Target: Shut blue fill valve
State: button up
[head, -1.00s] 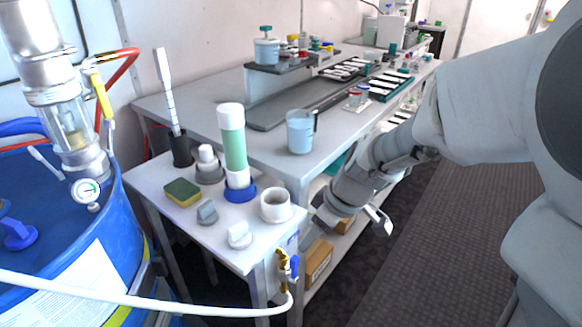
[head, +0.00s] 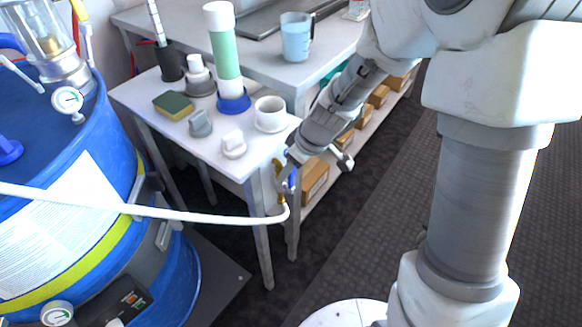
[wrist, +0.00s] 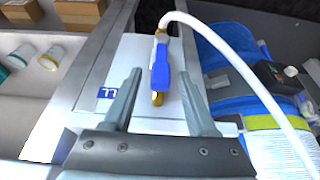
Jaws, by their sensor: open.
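The blue fill valve (head: 292,179) has a blue lever on a brass body at the small table's front right corner, with a white hose joined to it. In the wrist view the blue lever (wrist: 161,68) appears in line with the brass body. My gripper (wrist: 160,76) is open, with one finger on each side of the lever in the picture. I see no clear contact with either finger. In the head view my gripper (head: 314,163) is beside the valve, partly covering its upper end.
The white hose (head: 160,212) runs from the valve across the blue drum (head: 60,190). The small table (head: 250,150) holds a green tube (head: 226,60), a white cup (head: 270,112), grey knobs and a sponge (head: 173,105). Boxes stand on the lower shelf. Dark floor is open to the right.

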grip_shut()
dwell(1.3)
